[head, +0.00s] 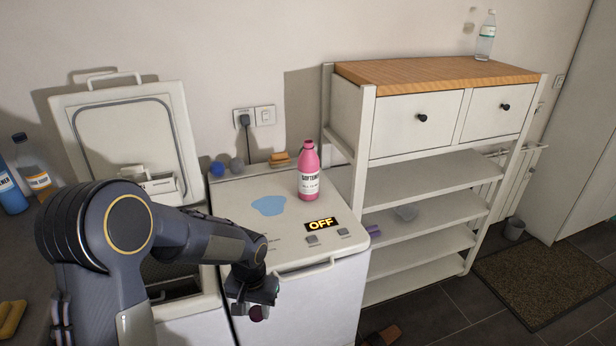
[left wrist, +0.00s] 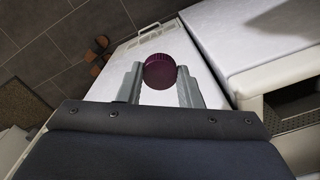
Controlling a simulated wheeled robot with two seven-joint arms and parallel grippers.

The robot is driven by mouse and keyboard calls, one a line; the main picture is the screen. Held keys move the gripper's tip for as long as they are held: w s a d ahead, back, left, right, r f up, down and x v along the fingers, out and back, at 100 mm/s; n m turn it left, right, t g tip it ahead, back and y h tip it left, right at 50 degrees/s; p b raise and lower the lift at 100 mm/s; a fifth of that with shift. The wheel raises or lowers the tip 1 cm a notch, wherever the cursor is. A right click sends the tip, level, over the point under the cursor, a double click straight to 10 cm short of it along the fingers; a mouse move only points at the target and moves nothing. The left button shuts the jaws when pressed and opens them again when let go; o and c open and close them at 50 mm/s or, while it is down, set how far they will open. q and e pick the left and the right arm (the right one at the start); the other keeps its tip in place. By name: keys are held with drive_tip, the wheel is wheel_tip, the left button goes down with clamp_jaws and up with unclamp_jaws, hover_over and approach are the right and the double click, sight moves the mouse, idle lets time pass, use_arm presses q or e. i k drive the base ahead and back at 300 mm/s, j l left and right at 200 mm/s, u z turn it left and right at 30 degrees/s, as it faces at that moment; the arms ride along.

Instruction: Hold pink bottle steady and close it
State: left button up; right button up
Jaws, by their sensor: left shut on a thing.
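The pink bottle (head: 309,172) stands upright on top of the right toploader, near its back edge. Its label reads softener, and its neck looks dark at the top, with no cap visible on it. My left gripper (head: 262,303) is low in front of the toploaders, well below and left of the bottle. It is shut on a dark purple-red round cap, which shows between the two fingers in the left wrist view (left wrist: 160,72). My right gripper is in neither view.
The right toploader's lid (head: 250,192) is closed, with a blue puddle (head: 269,205) and an OFF display. The left toploader's lid (head: 130,130) stands open. A sponge and scrubbing balls lie along the back edge. A shelf unit (head: 430,165) stands to the right.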

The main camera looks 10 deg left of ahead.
sight(308, 163)
drive_tip(key=i+l+u, duration=0.15)
drive_tip(key=u, duration=0.3)
drive_tip(key=i+l+u, duration=0.3)
drive_tip(key=u, duration=0.15)
drive_tip(key=i+l+u, duration=0.2)
drive_tip(key=u, duration=0.3)
drive_tip(key=i+l+u, duration=0.1)
drive_tip(key=l+u, duration=0.8)
